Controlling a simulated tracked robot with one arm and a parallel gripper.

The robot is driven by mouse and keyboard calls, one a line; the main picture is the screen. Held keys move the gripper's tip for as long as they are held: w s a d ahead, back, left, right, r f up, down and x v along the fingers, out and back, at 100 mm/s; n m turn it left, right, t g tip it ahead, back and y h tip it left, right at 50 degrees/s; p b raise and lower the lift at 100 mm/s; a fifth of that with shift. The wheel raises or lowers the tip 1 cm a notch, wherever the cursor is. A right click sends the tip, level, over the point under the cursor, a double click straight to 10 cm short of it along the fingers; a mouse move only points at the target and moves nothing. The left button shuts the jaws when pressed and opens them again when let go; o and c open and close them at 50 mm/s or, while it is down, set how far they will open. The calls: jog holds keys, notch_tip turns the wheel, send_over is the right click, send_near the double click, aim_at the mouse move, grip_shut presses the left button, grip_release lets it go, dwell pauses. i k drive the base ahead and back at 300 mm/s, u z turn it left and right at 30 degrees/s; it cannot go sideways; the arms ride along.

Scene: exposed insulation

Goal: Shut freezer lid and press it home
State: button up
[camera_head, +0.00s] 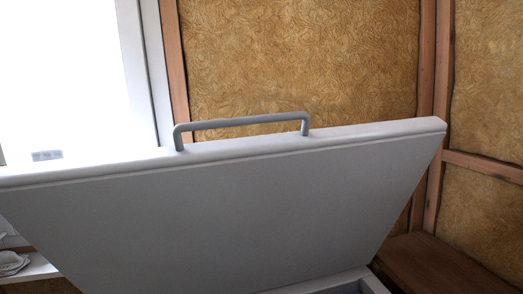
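The freezer lid (230,210) is white and stands raised, tilted open, filling the middle and left of the view with its inner face toward me. A grey bar handle (243,122) sits on its upper edge. A small part of the freezer's rim (345,281) shows at the bottom, below the lid. The rest of the freezer is out of view. My gripper is not in view, so nothing shows touching the lid or handle.
A wall of exposed yellow insulation (300,55) between wooden studs (426,60) stands behind the lid. A bright white window or panel (70,70) is at the left. A brown wooden surface (435,265) lies at lower right. A pale crumpled item (12,263) lies at lower left.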

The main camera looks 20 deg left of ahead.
aim_at(246, 215)
jog(key=k, duration=1.25)
jog(key=z, duration=0.2)
jog(key=i, duration=1.75)
jog(key=u, duration=0.65)
